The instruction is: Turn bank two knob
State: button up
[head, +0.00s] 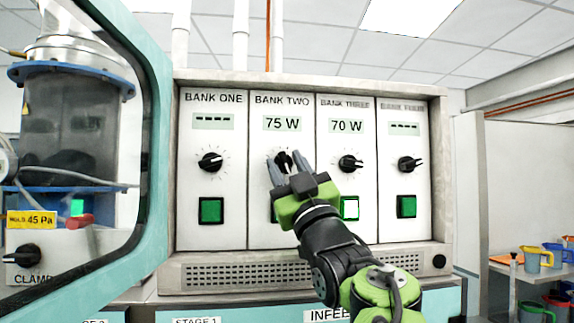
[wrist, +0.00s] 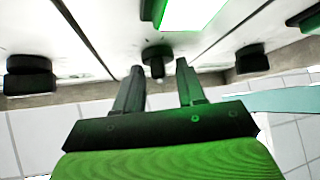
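The bank two knob (head: 284,158) is a black knob on the second white panel, partly hidden by my fingers in the head view. The bank two display (head: 282,124) above it reads 75 W. My gripper (head: 285,167) is open in front of this panel, with one finger on each side of the knob. In the wrist view, the knob (wrist: 157,54) shows between and just beyond the fingertips of my gripper (wrist: 160,70). I cannot tell whether either finger touches it. The knob's pointer direction is not clear.
Bank one (head: 210,162), bank three (head: 350,163) and bank four (head: 409,164) knobs sit alongside. Bank three's display (head: 346,126) reads 70 W. A lit green button (wrist: 190,12) is close to the knob. A teal-framed door (head: 158,150) stands open at left.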

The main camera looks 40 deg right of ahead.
grip_shut()
jog(key=shift+d+r+n+y, duration=0.1)
jog(key=shift+n+y, duration=0.95)
jog(key=shift+n, duration=0.1)
jog(key=shift+d+r+n+y, duration=0.1)
jog(key=shift+n+y, duration=0.95)
jog(key=shift+n, duration=0.1)
jog(key=shift+s+f+n+y, duration=0.1)
jog(key=shift+f+n+y, duration=0.05)
jog(key=shift+n+y, duration=0.55)
jog(key=shift+o, duration=0.4)
grip_release()
jog(key=b+v, duration=0.7)
jog(key=v, duration=0.8)
jog(key=shift+s+f+b, duration=0.2)
jog(key=shift+s+b, duration=0.1)
jog(key=shift+s, duration=0.05)
